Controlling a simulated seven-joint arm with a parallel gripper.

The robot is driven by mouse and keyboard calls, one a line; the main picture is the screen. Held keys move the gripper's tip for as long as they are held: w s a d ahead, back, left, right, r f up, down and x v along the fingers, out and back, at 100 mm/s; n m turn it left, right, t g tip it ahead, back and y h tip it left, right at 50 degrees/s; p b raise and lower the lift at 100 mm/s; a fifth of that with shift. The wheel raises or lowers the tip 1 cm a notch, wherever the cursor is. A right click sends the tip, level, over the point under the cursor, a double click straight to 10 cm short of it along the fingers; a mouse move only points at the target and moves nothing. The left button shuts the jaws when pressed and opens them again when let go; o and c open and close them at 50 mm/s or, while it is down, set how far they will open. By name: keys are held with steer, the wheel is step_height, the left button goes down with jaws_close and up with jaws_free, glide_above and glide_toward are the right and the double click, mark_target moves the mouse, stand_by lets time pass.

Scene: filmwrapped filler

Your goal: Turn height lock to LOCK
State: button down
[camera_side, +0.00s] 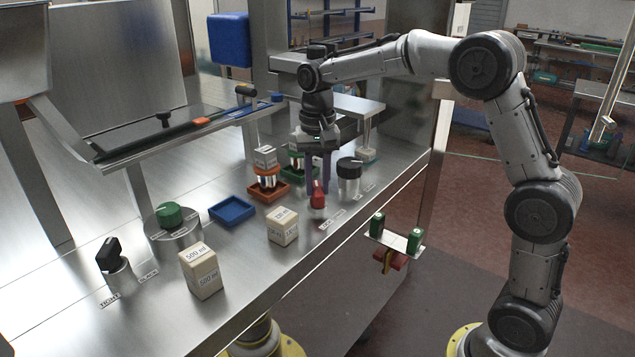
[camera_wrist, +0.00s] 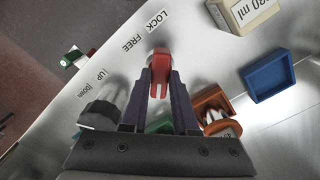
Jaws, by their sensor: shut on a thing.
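The height lock is a small red knob (camera_side: 318,194) on a metal base at the front edge of the steel bench. In the wrist view the red knob (camera_wrist: 159,68) sits between my fingertips, beside the printed words LOCK (camera_wrist: 158,22) and FREE (camera_wrist: 131,42). Which word it points at is not clear. My gripper (camera_side: 318,178) reaches down from above, its dark fingers at the knob's top. The wrist view also shows my gripper (camera_wrist: 160,82), shut on the red knob with one finger on each side.
A black-topped knob (camera_side: 349,176) stands close right of my gripper; the wrist view shows UP and DOWN by it. Orange (camera_side: 268,194) and green trays with weights stand behind. A blue tray (camera_side: 232,210), a 180 ml box (camera_side: 283,227) and a 500 ml box (camera_side: 201,272) are leftward.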

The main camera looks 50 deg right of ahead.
mark_target(317, 188)
steer(key=shift+r, duration=0.1)
stand_by(0.4)
steer(key=c, duration=0.7)
jaws_free()
step_height(317, 188, up, 14)
steer(key=shift+f, duration=0.15)
